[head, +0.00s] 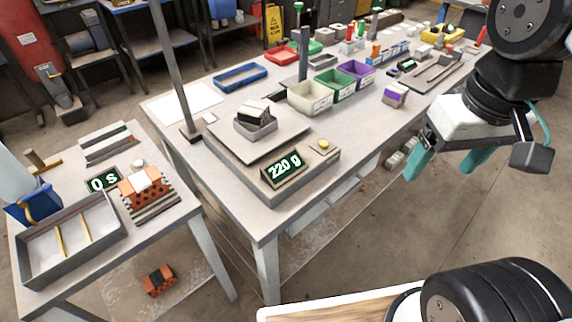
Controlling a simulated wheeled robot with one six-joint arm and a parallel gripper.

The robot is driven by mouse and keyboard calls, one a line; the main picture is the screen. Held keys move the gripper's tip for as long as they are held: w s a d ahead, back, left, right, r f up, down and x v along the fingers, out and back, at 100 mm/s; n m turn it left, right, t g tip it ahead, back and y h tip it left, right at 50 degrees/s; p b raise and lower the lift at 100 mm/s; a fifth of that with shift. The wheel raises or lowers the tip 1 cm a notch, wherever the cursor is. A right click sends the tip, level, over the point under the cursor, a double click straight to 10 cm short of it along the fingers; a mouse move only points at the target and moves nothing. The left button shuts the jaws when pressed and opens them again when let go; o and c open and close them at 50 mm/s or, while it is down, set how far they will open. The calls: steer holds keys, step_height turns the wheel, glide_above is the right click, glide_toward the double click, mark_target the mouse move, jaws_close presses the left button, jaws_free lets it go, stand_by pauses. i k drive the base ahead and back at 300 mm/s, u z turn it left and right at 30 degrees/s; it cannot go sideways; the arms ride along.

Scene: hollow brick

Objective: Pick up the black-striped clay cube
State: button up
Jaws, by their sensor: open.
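An orange clay cube with a black stripe (159,280) sits low down beneath the left table, in the lower left of the head view. I cannot tell whether it rests on a low shelf or on the floor. My gripper (446,164) is at the upper right, pointing down, with its teal fingertips apart and nothing between them. It is high over the floor to the right of the long table, far from the clay cube.
The left table (195,205) holds a grey divided tray (70,262) and a perforated brick (148,192). The long table (230,205) carries a scale reading 220 g (285,170), with a pale black-striped block (253,111) in a grey dish. A purple-striped cube (395,95) stands farther right.

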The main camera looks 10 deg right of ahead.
mark_target(253, 116)
steer(key=z, duration=0.05)
steer(key=k, duration=1.1)
steer(key=u, duration=1.15)
steer(key=i, duration=1.45)
steer(key=z, duration=0.65)
